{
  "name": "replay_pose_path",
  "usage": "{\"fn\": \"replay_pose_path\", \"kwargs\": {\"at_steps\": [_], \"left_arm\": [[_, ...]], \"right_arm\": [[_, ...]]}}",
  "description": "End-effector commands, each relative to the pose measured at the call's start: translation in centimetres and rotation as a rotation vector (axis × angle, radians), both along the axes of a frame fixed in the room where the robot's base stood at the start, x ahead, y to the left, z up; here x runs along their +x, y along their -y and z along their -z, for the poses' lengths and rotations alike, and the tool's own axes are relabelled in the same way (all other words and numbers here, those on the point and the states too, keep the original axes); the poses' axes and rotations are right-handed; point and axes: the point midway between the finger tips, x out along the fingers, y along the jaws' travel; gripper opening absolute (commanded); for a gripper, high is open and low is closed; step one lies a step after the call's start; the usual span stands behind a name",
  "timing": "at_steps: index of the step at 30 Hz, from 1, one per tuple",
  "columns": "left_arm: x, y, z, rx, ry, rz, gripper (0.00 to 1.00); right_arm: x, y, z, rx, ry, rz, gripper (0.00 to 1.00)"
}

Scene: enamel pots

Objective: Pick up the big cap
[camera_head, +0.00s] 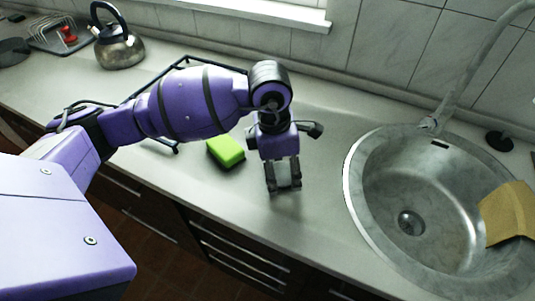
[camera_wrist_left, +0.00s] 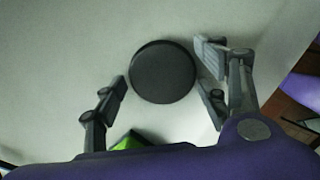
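A dark round disc, which looks like the big cap (camera_wrist_left: 162,72), lies on the pale counter in the left wrist view. My left gripper (camera_wrist_left: 164,88) is open, with fingers apart on either side of the disc in that view. I see no clear contact, and the height of the fingers above the counter is hard to judge. In the head view my left gripper (camera_head: 283,178) points down over the counter, left of the sink; the disc is not visible there, probably hidden by the gripper. My right gripper is not in view.
A green sponge (camera_head: 226,151) lies just left of the gripper. A black stove grate is behind my left arm, and a kettle (camera_head: 119,47) stands at the back left. The round sink (camera_head: 357,211) is to the right, with a tan cloth (camera_head: 508,213) over its rim.

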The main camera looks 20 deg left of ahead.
Motion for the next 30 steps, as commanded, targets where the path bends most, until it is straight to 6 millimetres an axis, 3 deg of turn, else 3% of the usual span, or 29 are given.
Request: {"fn": "replay_pose_path", "kwargs": {"at_steps": [1, 8, 20, 25, 30], "left_arm": [[0.1, 0.1, -0.2, -0.001, 0.003, 0.001, 0.55], [0.1, 0.1, -0.2, -0.001, 0.004, 0.001, 0.27], [0.2, 0.1, -1.2, -0.002, 0.006, 0.001, 0.27], [0.1, 0.2, -3.7, -0.002, 0.009, 0.003, 0.27], [-2.6, 1.8, -7.3, -0.003, 0.011, 0.007, 0.27]], "right_arm": [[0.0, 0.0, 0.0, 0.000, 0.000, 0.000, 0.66], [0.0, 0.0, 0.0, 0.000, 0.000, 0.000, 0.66], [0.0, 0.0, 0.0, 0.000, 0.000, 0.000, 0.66], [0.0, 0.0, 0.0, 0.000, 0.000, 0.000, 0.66], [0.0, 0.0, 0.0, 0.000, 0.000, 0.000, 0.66]]}}
